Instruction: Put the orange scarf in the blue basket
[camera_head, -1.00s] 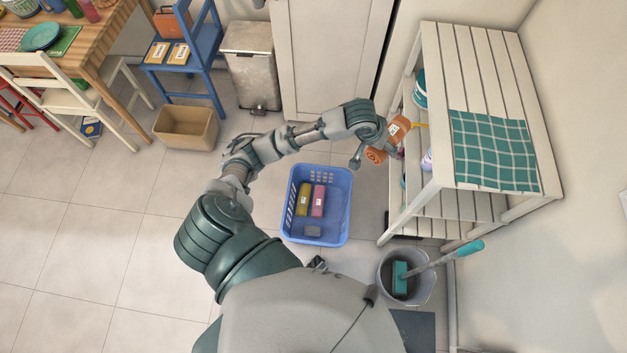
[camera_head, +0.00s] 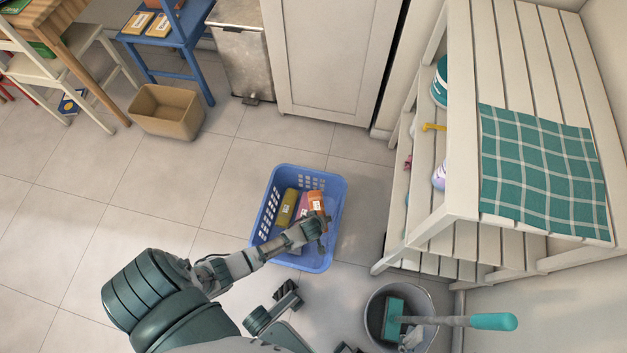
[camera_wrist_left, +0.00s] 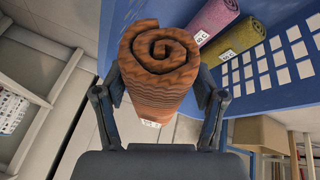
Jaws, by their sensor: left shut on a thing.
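The orange scarf (camera_head: 316,203) is rolled up, with a white label on it. My left gripper (camera_head: 319,226) is shut on it and holds it over the right part of the blue basket (camera_head: 318,261). In the left wrist view the scarf's spiral end (camera_wrist_left: 160,52) faces up between the two fingers, and the basket's blue inside (camera_wrist_left: 275,18) shows behind it. I cannot tell whether the scarf touches the basket. A yellow roll (camera_head: 287,207) and a pink roll (camera_head: 302,207) lie in the basket.
A slatted white shelf (camera_head: 455,185) with a green checked cloth (camera_head: 540,165) stands to the right. A grey bucket (camera_head: 372,315) with a teal-handled brush is at the front. A tan box (camera_head: 167,112) sits at back left. The floor left of the basket is clear.

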